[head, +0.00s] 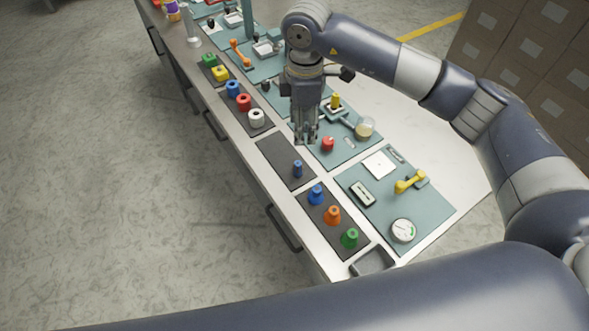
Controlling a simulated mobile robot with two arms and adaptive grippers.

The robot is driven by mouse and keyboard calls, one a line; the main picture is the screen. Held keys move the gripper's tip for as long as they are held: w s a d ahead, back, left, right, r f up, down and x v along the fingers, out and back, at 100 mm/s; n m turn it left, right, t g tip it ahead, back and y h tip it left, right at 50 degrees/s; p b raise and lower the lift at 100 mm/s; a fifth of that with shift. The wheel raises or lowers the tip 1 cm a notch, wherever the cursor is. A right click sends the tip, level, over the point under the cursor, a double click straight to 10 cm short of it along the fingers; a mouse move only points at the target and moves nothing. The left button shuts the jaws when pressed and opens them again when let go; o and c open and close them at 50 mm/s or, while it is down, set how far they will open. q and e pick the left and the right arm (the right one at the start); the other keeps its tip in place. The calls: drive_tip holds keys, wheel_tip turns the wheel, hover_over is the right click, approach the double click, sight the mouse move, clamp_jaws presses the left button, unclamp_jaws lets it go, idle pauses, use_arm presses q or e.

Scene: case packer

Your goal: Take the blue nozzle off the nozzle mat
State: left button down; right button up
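A blue cone-shaped nozzle (316,193) stands upright at the far end of a dark mat (327,203) near the front of the bench. An orange nozzle (333,215) and a green nozzle (349,238) stand beside it on the same mat. My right gripper (305,141) points down over the bench, beyond the blue nozzle and apart from it. Its fingers look small here, and I cannot tell how far apart they are; I see nothing held. My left gripper is not in view.
A small blue piece (297,168) stands on the otherwise bare dark mat (280,155) between gripper and nozzles. A teal mat (433,209) to the right holds a yellow tool (410,182) and a round gauge (403,230). Blue, red and white pieces stand farther back.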

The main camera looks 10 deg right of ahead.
sight(298, 163)
use_arm(q)
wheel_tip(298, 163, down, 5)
drive_tip(key=b, duration=0.4)
use_arm(e)
wheel_tip(298, 163, down, 11)
drive_tip(key=shift+w+a+r+p, duration=0.1)
drive_tip(key=shift+w+a+p, duration=0.05)
drive_tip(key=shift+p, duration=0.5)
drive_tip(key=shift+a+f+p, duration=0.1)
drive_tip(key=shift+f+p, duration=0.2)
drive_tip(key=f, duration=0.1)
drive_tip(key=f+p, duration=0.1)
drive_tip(key=f, duration=0.1)
drive_tip(key=shift+s+a+f+p, duration=0.25)
drive_tip(key=shift+a+p, duration=0.05)
drive_tip(key=shift+f, duration=0.55)
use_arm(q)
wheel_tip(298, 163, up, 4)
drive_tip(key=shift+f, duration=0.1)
use_arm(e)
clamp_jaws()
